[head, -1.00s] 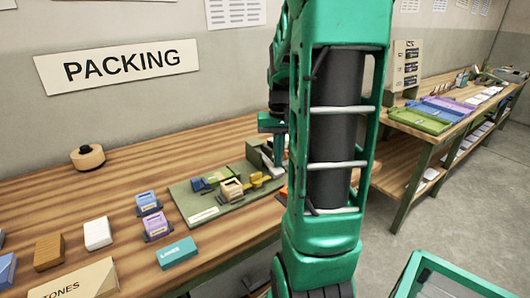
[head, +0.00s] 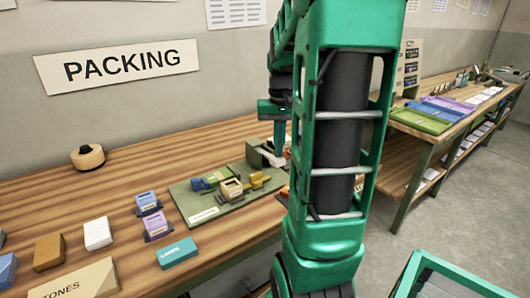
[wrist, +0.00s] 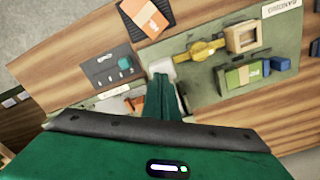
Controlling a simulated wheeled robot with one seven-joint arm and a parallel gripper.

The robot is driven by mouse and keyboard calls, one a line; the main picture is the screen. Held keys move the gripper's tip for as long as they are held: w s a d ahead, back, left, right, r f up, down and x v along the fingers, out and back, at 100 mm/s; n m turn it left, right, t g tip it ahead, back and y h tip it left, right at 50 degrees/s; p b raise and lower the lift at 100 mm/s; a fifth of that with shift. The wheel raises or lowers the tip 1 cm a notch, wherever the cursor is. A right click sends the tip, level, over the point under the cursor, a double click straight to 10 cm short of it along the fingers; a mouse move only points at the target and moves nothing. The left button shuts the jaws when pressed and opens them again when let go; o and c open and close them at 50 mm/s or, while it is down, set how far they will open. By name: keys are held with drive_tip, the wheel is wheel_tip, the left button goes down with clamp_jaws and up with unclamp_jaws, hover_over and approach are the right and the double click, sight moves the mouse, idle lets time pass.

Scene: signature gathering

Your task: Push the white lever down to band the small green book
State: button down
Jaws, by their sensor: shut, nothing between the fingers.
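My gripper (wrist: 163,82) is shut and empty, pointing down at the packing bench. In the wrist view, its fingertips are close to the white lever (wrist: 160,66); I cannot tell whether they touch. A green-and-yellow block (wrist: 243,76), which may be the small green book, lies on the mat beside a blue piece (wrist: 281,64). A yellow clamp-like part (wrist: 203,49) and a wooden block (wrist: 243,37) are also there. In the head view, my gripper (head: 281,140) is partly hidden by my arm.
In the wrist view, a dark panel with a teal button (wrist: 124,64) and an orange item (wrist: 144,16) are near the lever. In the head view, a teal box (head: 177,253) and purple items (head: 157,225) lie left of the mat.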

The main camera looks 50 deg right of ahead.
drive_tip(key=shift+r, duration=2.6)
drive_tip(key=s+a+f+n, duration=0.1)
drive_tip(key=s+a+f, duration=0.3)
drive_tip(key=s+a, duration=0.3)
drive_tip(key=s+a+f+n, duration=0.1)
drive_tip(key=s+a+f, duration=0.3)
drive_tip(key=a, duration=0.5)
drive_tip(key=s, duration=0.2)
drive_tip(key=shift+s+a, duration=0.35)
drive_tip(key=shift+s, duration=0.05)
drive_tip(key=shift+f, duration=0.1)
drive_tip(key=shift+w+f, duration=0.25)
drive_tip(key=shift+w, duration=0.35)
